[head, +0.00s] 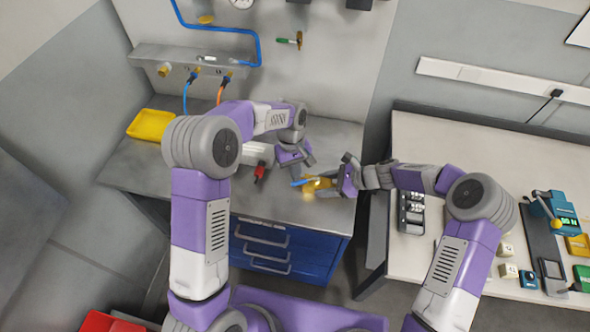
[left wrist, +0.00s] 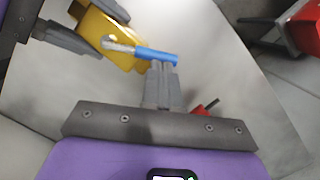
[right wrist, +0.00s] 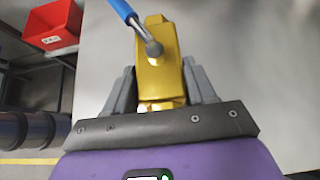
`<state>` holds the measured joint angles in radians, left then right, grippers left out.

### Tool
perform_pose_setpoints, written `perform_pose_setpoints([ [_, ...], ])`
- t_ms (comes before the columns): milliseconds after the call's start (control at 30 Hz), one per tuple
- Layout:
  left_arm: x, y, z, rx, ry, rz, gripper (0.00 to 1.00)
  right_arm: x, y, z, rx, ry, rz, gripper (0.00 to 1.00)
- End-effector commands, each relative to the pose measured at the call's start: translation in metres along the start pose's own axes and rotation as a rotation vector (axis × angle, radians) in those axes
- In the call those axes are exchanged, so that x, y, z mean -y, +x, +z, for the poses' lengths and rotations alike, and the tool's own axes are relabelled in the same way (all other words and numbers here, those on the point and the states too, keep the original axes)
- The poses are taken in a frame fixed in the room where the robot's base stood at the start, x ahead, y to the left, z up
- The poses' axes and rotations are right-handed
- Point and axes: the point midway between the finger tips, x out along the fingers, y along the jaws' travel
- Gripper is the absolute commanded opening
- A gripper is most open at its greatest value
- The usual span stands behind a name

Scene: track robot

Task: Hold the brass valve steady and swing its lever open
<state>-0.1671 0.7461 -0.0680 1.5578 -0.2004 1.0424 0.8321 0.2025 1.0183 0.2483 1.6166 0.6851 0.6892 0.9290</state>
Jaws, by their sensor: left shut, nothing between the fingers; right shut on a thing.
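The brass valve (head: 322,184) is a yellow-gold block above the grey bench. My right gripper (head: 338,182) is shut on it; the right wrist view shows the valve body (right wrist: 158,68) between both fingers. Its lever has a grey metal arm and a blue handle (head: 299,183). The handle also shows in the left wrist view (left wrist: 157,55), and it points away from the valve body. My left gripper (head: 305,164) is shut and empty. In the left wrist view its closed fingertips (left wrist: 162,68) are right at the blue handle, apparently touching it.
A red-handled item (head: 259,173) lies on the bench left of the valve. A yellow tray (head: 151,125) is at the bench's far left. A pipe manifold (head: 180,60) hangs on the back wall. A white table (head: 440,140) stands to the right beyond a gap.

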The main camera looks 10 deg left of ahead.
Motion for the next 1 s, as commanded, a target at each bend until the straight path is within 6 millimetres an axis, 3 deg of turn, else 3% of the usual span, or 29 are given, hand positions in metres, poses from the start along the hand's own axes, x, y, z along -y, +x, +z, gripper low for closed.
perform_pose_setpoints([
  [33,0.0,0.001,0.0,0.0,-0.007,0.001,0.0,-0.001,-0.001,-0.011,-0.016,0.009,-0.004,0.07],
  [767,0.003,0.003,0.011,0.0,-0.166,0.032,0.0,-0.001,0.0,-0.01,-0.016,0.01,-0.004,0.07],
  [1000,0.004,0.005,0.02,0.001,-0.289,0.056,0.0,-0.001,0.0,-0.01,-0.016,0.01,-0.004,0.07],
])
